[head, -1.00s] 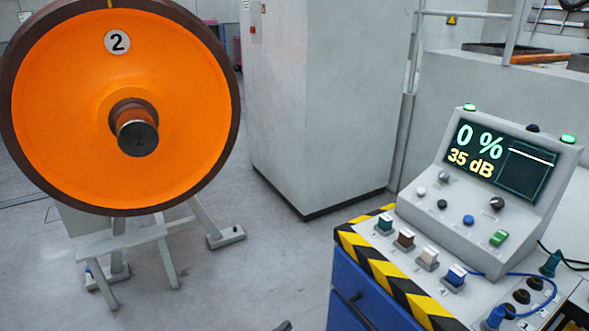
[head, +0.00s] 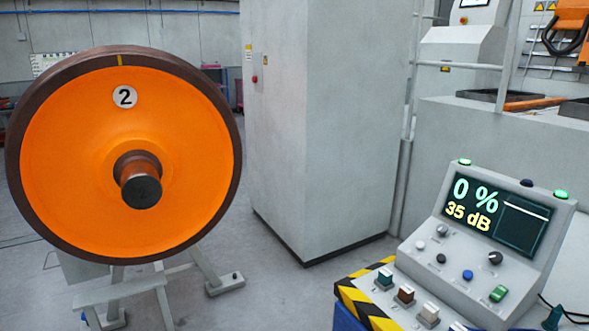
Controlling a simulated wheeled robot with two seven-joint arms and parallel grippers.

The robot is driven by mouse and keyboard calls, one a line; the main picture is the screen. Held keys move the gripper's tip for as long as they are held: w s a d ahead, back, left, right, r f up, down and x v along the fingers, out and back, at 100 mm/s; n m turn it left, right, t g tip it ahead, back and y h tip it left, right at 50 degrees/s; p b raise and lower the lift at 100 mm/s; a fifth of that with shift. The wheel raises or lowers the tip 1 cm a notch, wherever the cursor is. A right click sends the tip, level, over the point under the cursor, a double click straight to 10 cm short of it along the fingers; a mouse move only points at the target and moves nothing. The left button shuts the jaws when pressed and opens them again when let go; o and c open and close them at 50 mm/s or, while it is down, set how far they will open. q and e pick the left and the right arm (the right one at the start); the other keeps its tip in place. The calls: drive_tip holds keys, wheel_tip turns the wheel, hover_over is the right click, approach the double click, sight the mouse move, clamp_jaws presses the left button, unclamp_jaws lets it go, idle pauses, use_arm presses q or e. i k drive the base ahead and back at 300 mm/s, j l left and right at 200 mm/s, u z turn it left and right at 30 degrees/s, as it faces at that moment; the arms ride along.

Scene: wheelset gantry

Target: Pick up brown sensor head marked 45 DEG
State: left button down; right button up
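Several small sensor heads stand in a row on the console bench at the lower right. The brown sensor head (head: 404,296) is second from the left, between a teal one (head: 384,279) and a white one (head: 429,314). The brown head's marking is too small to read. Neither of my grippers is in view.
A grey console (head: 488,247) with a screen reading 0 % and 35 dB stands behind the heads. A black-and-yellow striped edge (head: 362,306) borders the bench. An orange wheel (head: 75,165) marked 2 stands at left, and a tall grey cabinet (head: 325,130) at centre. Open floor lies between wheel and bench.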

sight(406, 294)
drive_tip(key=z, duration=2.7)
drive_tip(key=j+u, duration=0.3)
drive_tip(key=j, duration=0.15)
drive_tip(key=j+u, duration=0.3)
drive_tip(key=j, duration=0.2)
drive_tip(key=i+j+u, duration=0.1)
drive_tip(key=j+u, duration=0.2)
drive_tip(key=j, duration=0.15)
drive_tip(key=i+j+u, duration=0.1)
drive_tip(key=j+u, duration=0.2)
drive_tip(key=j, duration=0.15)
